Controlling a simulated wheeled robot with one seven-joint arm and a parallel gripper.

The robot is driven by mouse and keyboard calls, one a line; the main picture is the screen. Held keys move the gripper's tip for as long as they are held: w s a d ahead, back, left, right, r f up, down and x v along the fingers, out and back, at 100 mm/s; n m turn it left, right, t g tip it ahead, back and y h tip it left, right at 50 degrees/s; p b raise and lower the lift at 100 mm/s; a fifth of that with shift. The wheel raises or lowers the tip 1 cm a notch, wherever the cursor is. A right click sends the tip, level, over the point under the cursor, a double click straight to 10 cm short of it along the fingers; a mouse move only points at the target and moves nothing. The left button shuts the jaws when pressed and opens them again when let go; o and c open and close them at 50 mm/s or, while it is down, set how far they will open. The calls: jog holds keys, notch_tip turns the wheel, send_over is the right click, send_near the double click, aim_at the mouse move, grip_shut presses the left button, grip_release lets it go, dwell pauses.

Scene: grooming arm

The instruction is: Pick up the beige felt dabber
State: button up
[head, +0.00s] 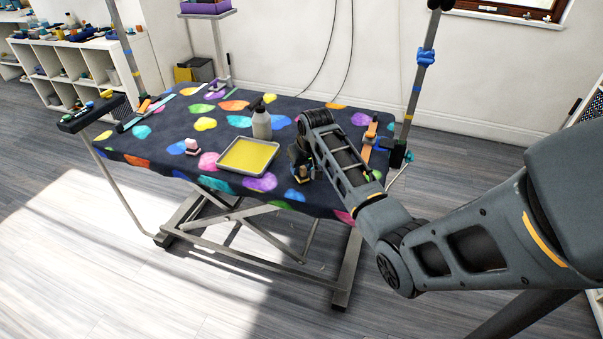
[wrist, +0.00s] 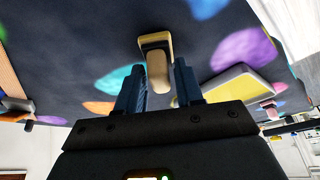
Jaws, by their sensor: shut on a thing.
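The beige felt dabber (wrist: 157,68) shows in the wrist view, with a pale rounded end toward me and a dark band near its far end. My gripper (wrist: 160,90) has its two blue fingers on either side of the pale end and is shut on it. In the head view my gripper (head: 301,170) is low over the right part of the table, right of the yellow tray. There the dabber is too small and covered to make out. I cannot tell whether it still touches the table.
The table (head: 225,182) has a dark cloth with coloured spots. A yellow tray (head: 249,156), a grey bottle (head: 262,123) and a pink block (head: 192,146) stand left of my gripper. An orange strip (head: 370,140) and an upright post (head: 414,90) are at the right edge.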

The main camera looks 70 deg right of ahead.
jog(key=shift+r, duration=0.1)
jog(key=shift+c, duration=0.2)
jog(key=shift+r, duration=0.5)
notch_tip(320, 180, up, 3)
jog(key=shift+w+f, duration=0.1)
jog(key=s+d+r+b, duration=0.1)
jog(key=s+d+r, duration=0.4)
jog(key=s, duration=0.5)
notch_tip(320, 180, up, 2)
jog(key=shift+s+d+r+b, duration=0.1)
jog(key=shift+s+d+b, duration=0.15)
jog(key=shift+b, duration=0.1)
